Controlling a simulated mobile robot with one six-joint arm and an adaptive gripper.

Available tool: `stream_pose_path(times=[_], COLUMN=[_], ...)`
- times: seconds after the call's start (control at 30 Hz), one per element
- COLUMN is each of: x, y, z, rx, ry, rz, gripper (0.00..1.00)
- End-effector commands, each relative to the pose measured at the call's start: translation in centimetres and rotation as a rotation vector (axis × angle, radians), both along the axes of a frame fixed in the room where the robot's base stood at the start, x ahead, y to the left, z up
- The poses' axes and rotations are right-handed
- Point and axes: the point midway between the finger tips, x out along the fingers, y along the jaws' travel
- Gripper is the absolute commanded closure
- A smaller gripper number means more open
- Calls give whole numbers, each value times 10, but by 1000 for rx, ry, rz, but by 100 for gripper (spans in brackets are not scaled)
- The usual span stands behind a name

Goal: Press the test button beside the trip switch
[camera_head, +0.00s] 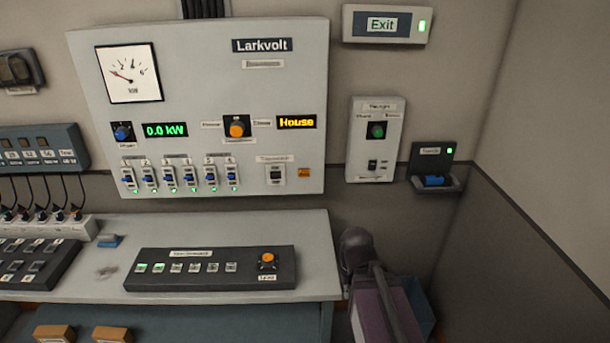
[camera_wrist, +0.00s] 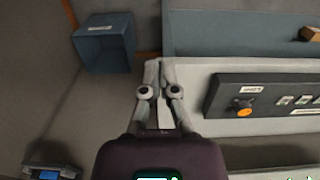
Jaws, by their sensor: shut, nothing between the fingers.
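The trip switch (camera_head: 276,174) is a small dark rocker on a pale plate, low on the right of the grey Larkvolt wall panel (camera_head: 215,85). The trip switch and orange button are not in the wrist view.
A grey box (camera_head: 375,140) and a dark holder (camera_head: 434,167) are on the wall to the right. A blue bin (camera_wrist: 103,43) stands on the floor.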

Motion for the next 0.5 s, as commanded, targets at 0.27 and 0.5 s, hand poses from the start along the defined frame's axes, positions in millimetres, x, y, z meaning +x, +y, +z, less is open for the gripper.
stream_pose_path(times=[0.27,0.5], x=[11,56], y=[4,24], z=[0,5], rx=[24,120], ry=[-22,-127], rz=[20,106], gripper=[100,100])
